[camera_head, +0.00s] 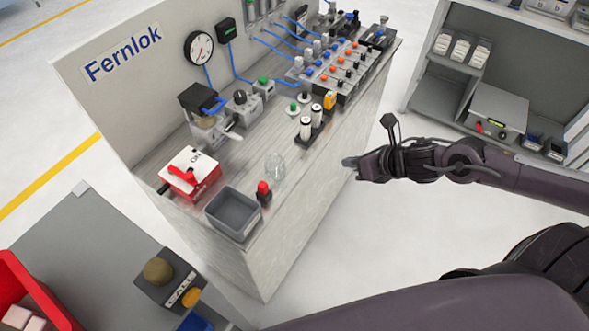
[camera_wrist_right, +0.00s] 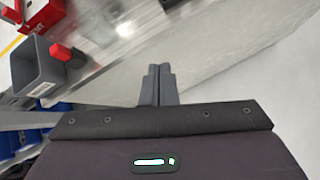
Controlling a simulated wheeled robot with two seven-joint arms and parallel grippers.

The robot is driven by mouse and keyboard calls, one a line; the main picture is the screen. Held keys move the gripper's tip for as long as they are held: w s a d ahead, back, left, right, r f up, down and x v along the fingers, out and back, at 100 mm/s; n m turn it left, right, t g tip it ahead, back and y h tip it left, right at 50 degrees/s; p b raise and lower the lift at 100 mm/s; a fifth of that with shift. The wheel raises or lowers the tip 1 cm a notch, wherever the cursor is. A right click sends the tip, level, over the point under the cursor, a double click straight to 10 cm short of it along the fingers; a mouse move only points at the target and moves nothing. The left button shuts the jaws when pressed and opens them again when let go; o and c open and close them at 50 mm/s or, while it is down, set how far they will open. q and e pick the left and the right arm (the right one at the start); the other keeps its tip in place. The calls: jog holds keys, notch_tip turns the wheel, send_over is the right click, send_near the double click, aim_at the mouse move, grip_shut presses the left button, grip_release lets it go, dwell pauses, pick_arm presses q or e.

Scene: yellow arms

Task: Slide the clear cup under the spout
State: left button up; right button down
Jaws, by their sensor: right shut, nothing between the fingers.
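The clear cup (camera_head: 275,167) stands upright on the workbench top, near its front edge, behind a small red-topped block. In the right wrist view a faint bright shape near the top (camera_wrist_right: 125,29) looks like the cup. A small unit with a black lid (camera_head: 203,108) stands further back; a pale part sticks out low on its front, but I cannot tell if it is the spout. My right gripper (camera_head: 352,162) is beyond the bench's front edge, right of the cup and apart from it. Its fingers are together and empty in the right wrist view (camera_wrist_right: 158,84). My left gripper is out of view.
A grey bin (camera_head: 233,214) and the red-topped block (camera_head: 264,192) stand left of the cup. A red and white box (camera_head: 189,172) is behind the bin. White cylinders in a black holder (camera_head: 311,124) stand right of the cup. Bare bench top surrounds the cup.

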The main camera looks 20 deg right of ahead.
jog(key=s+a+r+n+g+y, duration=0.1)
jog(key=s+a+r+n, duration=0.3)
jog(key=a, duration=0.3)
jog(key=n+b, duration=0.1)
jog(key=b, duration=0.1)
send_near(284, 173)
jog(key=f+x, duration=0.1)
jog(key=x, duration=0.3)
jog(key=shift+w+a+p, duration=0.35)
jog(key=shift+w+p, duration=0.05)
jog(key=shift+w, duration=0.1)
jog(key=shift+w, duration=0.1)
